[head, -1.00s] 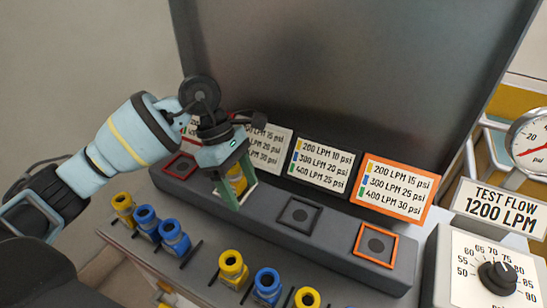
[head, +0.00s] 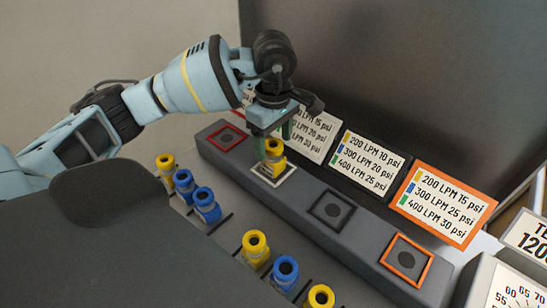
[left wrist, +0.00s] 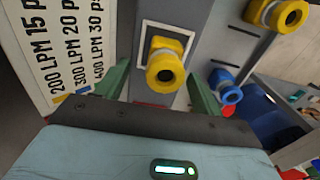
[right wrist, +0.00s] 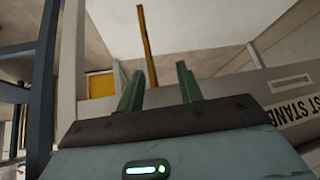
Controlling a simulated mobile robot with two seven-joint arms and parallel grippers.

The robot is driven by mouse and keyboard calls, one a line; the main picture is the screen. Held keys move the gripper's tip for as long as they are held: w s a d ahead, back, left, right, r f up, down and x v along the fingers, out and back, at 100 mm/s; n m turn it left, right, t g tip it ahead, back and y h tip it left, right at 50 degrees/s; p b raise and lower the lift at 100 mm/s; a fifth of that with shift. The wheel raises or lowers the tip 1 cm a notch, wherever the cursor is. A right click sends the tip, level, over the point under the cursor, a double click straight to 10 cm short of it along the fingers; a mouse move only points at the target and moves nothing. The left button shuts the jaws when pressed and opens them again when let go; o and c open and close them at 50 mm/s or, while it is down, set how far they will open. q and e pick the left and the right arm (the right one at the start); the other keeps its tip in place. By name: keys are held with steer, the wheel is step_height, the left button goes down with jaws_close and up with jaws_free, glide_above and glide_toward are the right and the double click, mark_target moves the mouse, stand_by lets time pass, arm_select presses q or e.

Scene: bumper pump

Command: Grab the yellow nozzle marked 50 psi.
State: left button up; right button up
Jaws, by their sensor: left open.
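Yellow nozzles show in the head view; no 50 psi marking is readable on any. One yellow nozzle (head: 275,165) stands upright on the white-framed pad (head: 262,177). It also shows in the left wrist view (left wrist: 165,68), between and beyond the fingertips. My left gripper (head: 272,145) is open just above it, green fingers apart. Other yellow nozzles stand along the front row: at the left end (head: 166,165), in the middle (head: 255,248) and at the lower right (head: 320,298). My right gripper (right wrist: 160,88) shows only in its wrist view, open and empty, away from the nozzles.
Blue nozzles (head: 206,205) and (head: 285,272) stand in the same row. The raised grey block has red (head: 228,137), black (head: 331,209) and orange (head: 406,259) framed pads, all empty. Label cards (head: 369,162) and a dark upright panel (head: 390,70) stand behind.

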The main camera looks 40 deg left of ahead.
mark_target(272, 157)
arm_select(q)
steer(key=f, duration=0.4)
steer(key=shift+s+p, duration=0.25)
steer(key=shift+p, duration=0.05)
steer(key=shift+f, duration=0.55)
steer(key=c, duration=1.2)
steer(key=shift+r, duration=0.1)
steer(key=shift+r, duration=0.85)
steer(key=shift+s+r, duration=0.45)
steer(key=shift+r, duration=0.4)
steer(key=s, duration=0.5)
steer(key=s+d+r+b, duration=0.1)
steer(key=s, duration=0.9)
steer(key=shift+d+r+b, duration=0.25)
steer(key=shift+d+b, duration=0.05)
steer(key=shift+b, duration=0.05)
